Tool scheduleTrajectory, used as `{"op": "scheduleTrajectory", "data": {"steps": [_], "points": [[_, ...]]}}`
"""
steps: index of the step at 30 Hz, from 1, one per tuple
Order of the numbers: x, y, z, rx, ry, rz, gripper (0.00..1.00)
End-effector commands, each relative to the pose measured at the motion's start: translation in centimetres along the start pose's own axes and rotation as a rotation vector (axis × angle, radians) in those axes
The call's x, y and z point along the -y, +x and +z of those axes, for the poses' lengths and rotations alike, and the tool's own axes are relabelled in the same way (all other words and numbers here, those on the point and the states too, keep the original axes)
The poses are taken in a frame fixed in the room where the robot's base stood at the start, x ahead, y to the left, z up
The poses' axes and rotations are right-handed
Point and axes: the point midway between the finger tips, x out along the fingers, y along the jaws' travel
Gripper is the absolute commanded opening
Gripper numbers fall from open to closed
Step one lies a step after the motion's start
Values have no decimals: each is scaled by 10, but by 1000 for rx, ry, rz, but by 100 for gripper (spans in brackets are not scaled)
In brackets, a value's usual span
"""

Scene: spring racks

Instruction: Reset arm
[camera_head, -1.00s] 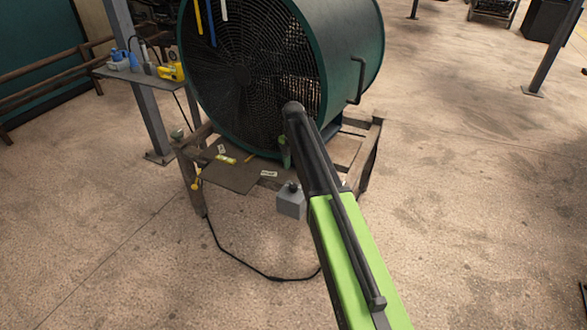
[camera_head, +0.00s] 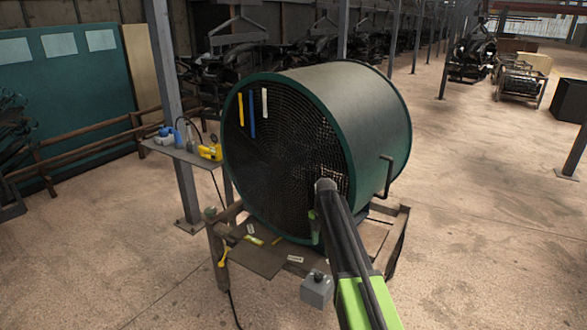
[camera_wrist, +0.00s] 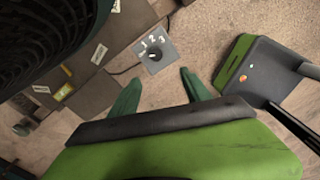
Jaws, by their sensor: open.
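My arm (camera_head: 350,250), black and lime green, reaches forward from the bottom of the head view, in front of a large fan. A green part of my gripper (camera_head: 314,228) shows just left of the arm; the rest is hidden behind it. In the wrist view my gripper (camera_wrist: 160,76) has its two green fingers spread apart, with nothing between them. A grey control box with a dial marked 1, 2, 3 (camera_wrist: 154,52) lies beyond the fingertips, apart from them. This box also shows in the head view (camera_head: 317,289) at the front of the fan's stand.
The big round fan (camera_head: 375,110) with a green rim stands on a wooden stand (camera_head: 258,262) with small labels. A post (camera_head: 172,110) carries a small shelf (camera_head: 188,156) with a yellow tool (camera_head: 210,152). The floor at right (camera_head: 480,230) is open.

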Motion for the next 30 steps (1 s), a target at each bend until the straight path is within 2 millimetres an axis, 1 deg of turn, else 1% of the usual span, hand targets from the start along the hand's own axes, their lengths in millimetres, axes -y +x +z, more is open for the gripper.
{"op": "scheduleTrajectory", "data": {"steps": [1, 2, 4, 5, 6, 7, 8, 9, 11, 12, 14, 15, 16, 18, 19, 21, 24, 27, 30], "points": [[17, 0, -9, 0, 1, 0, 56], [27, 0, -15, 0, 3, 0, 56], [55, 0, -30, 0, 58, 0, 56], [69, 0, -38, 0, 111, 0, 56], [86, 0, -48, 0, 198, 0, 56], [99, 0, -55, 0, 274, 0, 56], [112, 0, -63, 0, 359, 0, 56], [130, 0, -73, 1, 487, 0, 56], [155, 0, -88, 1, 693, 0, 56], [171, 0, -97, 1, 836, 1, 56], [192, 0, -110, 1, 1060, 1, 56], [205, 0, -118, 1, 1211, 1, 56], [213, 0, -123, 1, 1324, 1, 56], [227, 0, -132, 1, 1569, 2, 56], [231, 0, -134, 1, 1663, 2, 56], [234, 0, -136, 1, 1852, 2, 56], [231, 0, -134, 0, 2035, 3, 56], [231, 0, -134, 0, 2120, 2, 56], [231, 0, -134, 0, 2137, 2, 56]]}}
